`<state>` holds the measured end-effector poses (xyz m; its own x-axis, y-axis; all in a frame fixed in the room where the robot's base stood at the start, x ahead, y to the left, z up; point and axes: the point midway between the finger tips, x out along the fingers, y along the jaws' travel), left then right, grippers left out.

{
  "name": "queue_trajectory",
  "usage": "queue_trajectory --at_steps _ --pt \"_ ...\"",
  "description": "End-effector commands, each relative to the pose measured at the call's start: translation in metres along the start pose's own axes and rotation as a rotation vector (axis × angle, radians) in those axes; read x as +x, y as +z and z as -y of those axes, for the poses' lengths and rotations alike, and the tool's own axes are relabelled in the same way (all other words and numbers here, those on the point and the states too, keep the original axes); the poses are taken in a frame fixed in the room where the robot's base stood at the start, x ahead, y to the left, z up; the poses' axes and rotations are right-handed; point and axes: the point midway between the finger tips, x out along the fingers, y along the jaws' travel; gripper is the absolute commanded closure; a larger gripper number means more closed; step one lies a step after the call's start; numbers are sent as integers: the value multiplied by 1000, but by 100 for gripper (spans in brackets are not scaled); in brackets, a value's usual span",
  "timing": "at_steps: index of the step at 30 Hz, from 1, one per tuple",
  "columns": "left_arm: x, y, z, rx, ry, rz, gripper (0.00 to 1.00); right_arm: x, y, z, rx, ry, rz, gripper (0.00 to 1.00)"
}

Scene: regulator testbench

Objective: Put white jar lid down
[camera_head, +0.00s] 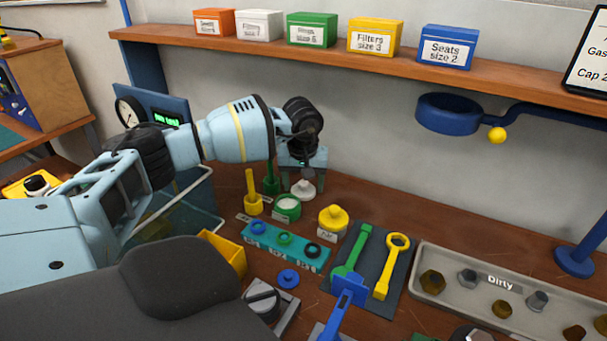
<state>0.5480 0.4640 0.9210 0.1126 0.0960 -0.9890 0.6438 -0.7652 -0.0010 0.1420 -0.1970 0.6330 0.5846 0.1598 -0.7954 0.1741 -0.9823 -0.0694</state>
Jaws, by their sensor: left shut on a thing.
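The white jar lid (303,189) is at the back of the bench, just below the fingers of my left gripper (302,166). My left gripper points down and is shut on the lid's upper part. I cannot tell whether the lid's underside touches the bench. A low green jar (288,208) with a pale inside stands just in front and to the left of the lid. My right gripper is not in view.
A yellow jar (333,219) stands to the right, a yellow post (252,196) and green post (271,178) to the left. A teal ring tray (285,245), dark tool mat (399,262) and "Dirty" tray (455,257) lie in front. A shelf (385,67) with boxes runs above.

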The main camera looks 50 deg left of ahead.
Motion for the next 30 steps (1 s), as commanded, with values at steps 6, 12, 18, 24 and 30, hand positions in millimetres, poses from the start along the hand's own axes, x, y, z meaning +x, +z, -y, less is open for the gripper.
queue_trajectory --at_steps 6,12,18,24,30 --pt "2 -2 -1 -1 2 -2 55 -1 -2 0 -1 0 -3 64" --pt "5 -2 -1 -1 1 -1 55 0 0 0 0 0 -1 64" --pt "6 -2 -1 -1 2 -1 15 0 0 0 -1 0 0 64" --pt "5 -2 -1 -1 2 -2 12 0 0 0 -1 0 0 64" --pt "-8 -3 -1 -1 3 -4 12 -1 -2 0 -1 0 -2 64"
